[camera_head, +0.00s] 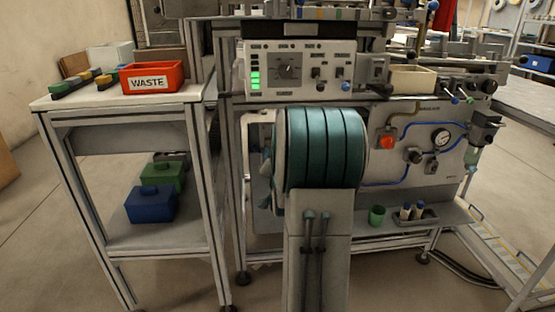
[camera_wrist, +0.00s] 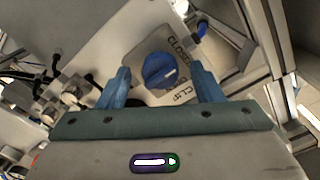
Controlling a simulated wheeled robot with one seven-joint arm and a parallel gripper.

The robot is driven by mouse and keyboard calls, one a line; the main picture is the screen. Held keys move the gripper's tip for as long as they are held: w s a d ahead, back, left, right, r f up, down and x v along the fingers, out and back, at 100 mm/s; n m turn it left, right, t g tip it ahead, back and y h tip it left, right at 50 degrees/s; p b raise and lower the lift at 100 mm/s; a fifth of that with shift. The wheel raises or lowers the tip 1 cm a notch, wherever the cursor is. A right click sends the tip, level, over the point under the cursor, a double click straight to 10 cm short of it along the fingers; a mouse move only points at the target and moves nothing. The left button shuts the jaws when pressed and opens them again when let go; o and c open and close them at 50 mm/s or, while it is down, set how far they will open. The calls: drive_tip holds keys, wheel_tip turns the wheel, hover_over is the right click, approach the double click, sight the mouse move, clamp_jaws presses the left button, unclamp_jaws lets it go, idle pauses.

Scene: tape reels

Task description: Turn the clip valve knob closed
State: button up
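The clip valve knob (camera_wrist: 157,70) is a round blue dial with a white pointer line, on a grey plate (camera_wrist: 140,60) in the wrist view. The word CLOSED runs along the plate's upper right edge and CLIP is printed below right of the knob. The pointer line slants towards the right side of the plate. My gripper (camera_wrist: 160,68) is open, with one blue finger left of the knob and one right of it, and gaps show on both sides. In the head view my arm covers the gripper and the knob.
In the head view a panel holds a red knob (camera_head: 387,142), a gauge (camera_head: 441,137) and blue tubing. A shelf below carries a green cup (camera_head: 377,216). A red WASTE bin (camera_head: 152,77) stands on the left table. A metal frame post (camera_wrist: 268,35) is right of the knob in the wrist view.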

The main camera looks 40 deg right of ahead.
drive_tip(key=b+v, duration=0.3)
drive_tip(key=v, duration=1)
drive_tip(key=shift+s, duration=0.35)
drive_tip(key=shift+a, duration=0.15)
idle(0.4)
